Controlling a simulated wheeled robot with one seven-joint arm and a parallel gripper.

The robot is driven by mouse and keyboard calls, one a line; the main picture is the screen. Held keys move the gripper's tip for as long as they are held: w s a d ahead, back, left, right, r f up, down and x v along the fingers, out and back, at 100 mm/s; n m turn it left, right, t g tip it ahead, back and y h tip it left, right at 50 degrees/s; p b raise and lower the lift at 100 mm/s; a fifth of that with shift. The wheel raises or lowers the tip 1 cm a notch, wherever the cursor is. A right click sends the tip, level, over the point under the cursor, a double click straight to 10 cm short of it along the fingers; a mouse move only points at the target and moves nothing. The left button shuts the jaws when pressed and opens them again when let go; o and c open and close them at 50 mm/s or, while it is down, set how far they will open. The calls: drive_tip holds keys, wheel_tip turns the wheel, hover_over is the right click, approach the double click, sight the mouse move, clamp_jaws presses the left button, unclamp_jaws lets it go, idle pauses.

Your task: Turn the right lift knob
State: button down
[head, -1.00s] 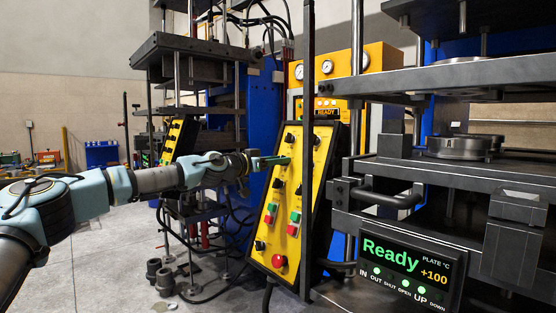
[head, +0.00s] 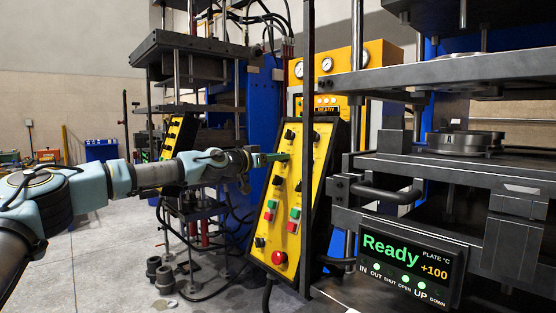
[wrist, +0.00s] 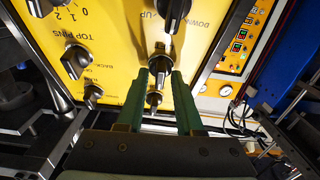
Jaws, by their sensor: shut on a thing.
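The yellow control panel (head: 287,205) stands tilted in a black housing, with black knobs and coloured buttons. My gripper (head: 285,157) reaches its upper part from the left. In the wrist view, my gripper's green fingers (wrist: 155,88) are shut on a silver-and-dark knob (wrist: 158,68) that sticks out of the panel. Above it in the wrist view is another knob (wrist: 172,12), with UP and DOWN lettering beside it. The fingers hide part of the held knob, and I cannot read a label of its own.
Other knobs (wrist: 75,58), near TOP PINS and BACK lettering, sit left of the fingers. A dark upright post (head: 308,120) stands in front of the panel. The press plates (head: 440,75) and a screen reading Ready (head: 410,262) are at the right. Open floor lies at the left.

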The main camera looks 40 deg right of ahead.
drive_tip(key=n+t+b, duration=0.2)
drive_tip(key=n+b, duration=0.1)
drive_tip(key=n, duration=0.2)
drive_tip(key=shift+s+n, duration=0.1)
drive_tip(key=shift+n, duration=0.3)
drive_tip(key=shift+r+n+t+y, duration=0.1)
drive_tip(key=shift+n+t+y, duration=0.3)
drive_tip(key=shift+n, duration=0.7)
drive_tip(key=shift+n+t+y, duration=0.3)
drive_tip(key=shift+n+t, duration=0.2)
drive_tip(key=shift+n, duration=0.6)
drive_tip(key=c, duration=0.9)
unclamp_jaws()
drive_tip(key=shift+a, duration=0.1)
drive_tip(key=b+v, duration=0.4)
drive_tip(key=v, duration=0.6)
drive_tip(key=shift+a+b, duration=0.3)
